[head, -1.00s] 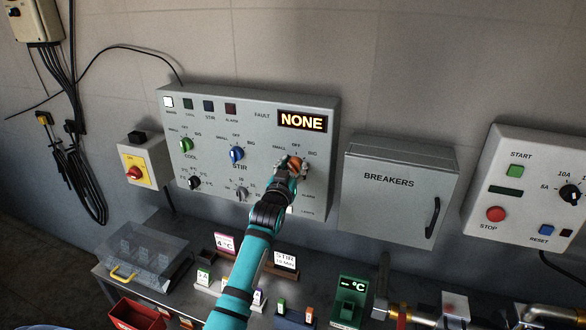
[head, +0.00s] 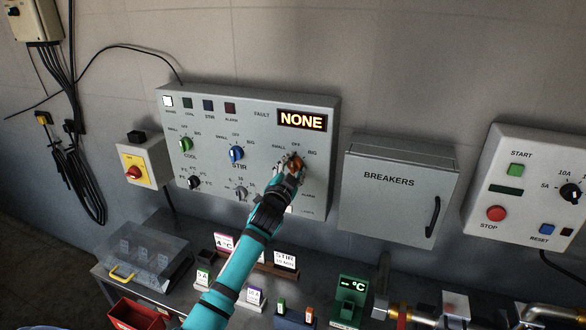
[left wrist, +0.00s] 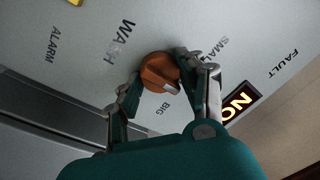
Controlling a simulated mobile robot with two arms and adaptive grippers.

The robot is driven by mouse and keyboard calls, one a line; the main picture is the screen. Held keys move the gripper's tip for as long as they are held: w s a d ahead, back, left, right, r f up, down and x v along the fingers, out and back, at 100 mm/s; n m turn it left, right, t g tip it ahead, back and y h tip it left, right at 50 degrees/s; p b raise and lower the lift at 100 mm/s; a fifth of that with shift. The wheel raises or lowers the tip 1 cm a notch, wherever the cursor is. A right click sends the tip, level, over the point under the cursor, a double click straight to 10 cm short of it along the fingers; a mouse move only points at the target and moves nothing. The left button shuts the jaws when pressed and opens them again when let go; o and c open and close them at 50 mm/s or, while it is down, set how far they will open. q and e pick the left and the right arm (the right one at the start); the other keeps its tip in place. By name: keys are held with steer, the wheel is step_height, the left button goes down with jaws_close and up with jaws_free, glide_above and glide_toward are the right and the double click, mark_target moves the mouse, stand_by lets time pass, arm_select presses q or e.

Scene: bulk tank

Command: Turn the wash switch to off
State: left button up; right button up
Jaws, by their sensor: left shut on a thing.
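The wash switch is an orange-brown round knob (head: 295,163) at the right of the grey control panel (head: 322,180), under the lit "NONE" display. My left gripper (head: 292,167) is at this knob, with its fingers on both sides. In the left wrist view the knob (left wrist: 158,72) sits between the two fingertips of the left gripper (left wrist: 160,76), which is shut on it. The pale mark on the knob faces lower right, away from the word WASH, between BIG and SMALL. The OFF label is hidden in the wrist view. My right gripper is not in view.
Blue stir (head: 237,154) and green cool (head: 185,145) knobs are to the left on the panel. The breakers box (head: 398,195) stands close on the right. Below, a bench holds small signs, a clear-lidded box (head: 145,255) and a green temperature display (head: 350,300).

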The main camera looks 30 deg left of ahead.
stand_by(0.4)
arm_select(q)
steer(key=o, duration=1.2)
steer(key=v, duration=1.2)
steer(key=shift+f, duration=0.15)
